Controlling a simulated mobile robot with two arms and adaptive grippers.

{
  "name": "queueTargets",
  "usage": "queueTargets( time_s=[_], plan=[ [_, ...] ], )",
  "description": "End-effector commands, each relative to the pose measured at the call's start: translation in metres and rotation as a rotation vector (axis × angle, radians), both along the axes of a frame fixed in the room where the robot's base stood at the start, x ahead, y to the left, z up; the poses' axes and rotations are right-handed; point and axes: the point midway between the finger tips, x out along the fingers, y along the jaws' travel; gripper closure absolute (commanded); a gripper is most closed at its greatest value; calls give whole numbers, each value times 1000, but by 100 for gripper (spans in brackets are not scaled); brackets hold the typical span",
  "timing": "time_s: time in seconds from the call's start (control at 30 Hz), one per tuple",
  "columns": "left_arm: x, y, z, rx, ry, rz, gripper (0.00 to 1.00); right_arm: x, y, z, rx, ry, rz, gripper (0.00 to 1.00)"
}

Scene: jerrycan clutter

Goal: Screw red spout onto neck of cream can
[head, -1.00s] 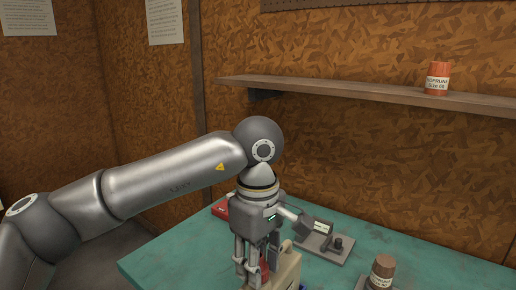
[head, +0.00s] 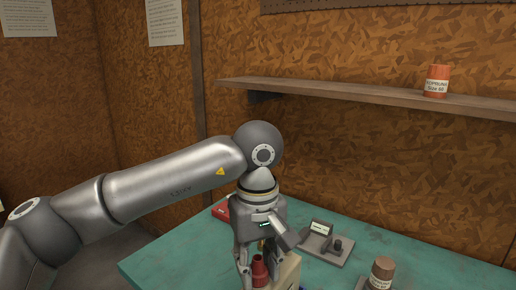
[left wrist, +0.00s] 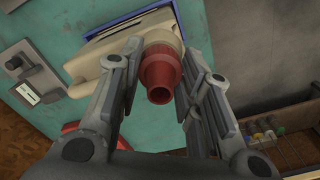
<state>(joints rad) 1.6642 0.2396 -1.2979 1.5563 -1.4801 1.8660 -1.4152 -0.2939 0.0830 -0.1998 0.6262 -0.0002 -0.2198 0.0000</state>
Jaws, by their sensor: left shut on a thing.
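The red spout (head: 259,271) shows between the fingers of my left gripper (head: 258,280) in the head view. In the left wrist view the spout (left wrist: 160,76) points at the camera, with a finger on each side, and my left gripper (left wrist: 166,58) is shut on it. The cream can (head: 288,272) is partly hidden behind the gripper. In the wrist view the can (left wrist: 102,57) lies behind the spout, whose base lines up with the cream neck. The spout covers the joint, so I cannot tell how far it is threaded. My right gripper is out of view.
A blue-edged holder (left wrist: 150,18) borders the can. On the green table (head: 180,252) are a grey device with a knob (head: 322,242), a brown labelled jar (head: 381,272) and a red object (head: 221,210). An orange jar (head: 437,80) stands on the shelf (head: 340,92).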

Motion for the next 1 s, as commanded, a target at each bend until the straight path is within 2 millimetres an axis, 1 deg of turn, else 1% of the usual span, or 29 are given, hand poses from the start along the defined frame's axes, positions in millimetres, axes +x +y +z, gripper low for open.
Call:
queueTargets(
  time_s=[0.2, 0.3, 0.43, 0.63, 0.67, 0.7, 1.0],
  plan=[
    [0, 0, 0, 0, 1, -248, 88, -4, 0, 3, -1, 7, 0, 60],
    [0, 0, 0, 1, 0, -340, 88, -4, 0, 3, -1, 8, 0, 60],
    [0, 0, 0, 0, 0, -395, 88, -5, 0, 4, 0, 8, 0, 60],
    [1, 0, 0, 0, -1, -397, 88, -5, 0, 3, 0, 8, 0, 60],
    [1, 0, 0, 0, -1, -397, 64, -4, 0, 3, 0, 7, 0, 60],
    [1, 0, 0, 0, -1, -396, 60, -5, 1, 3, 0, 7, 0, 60],
    [1, 0, 0, 0, -1, -395, 60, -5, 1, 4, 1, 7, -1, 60]
  ],
)
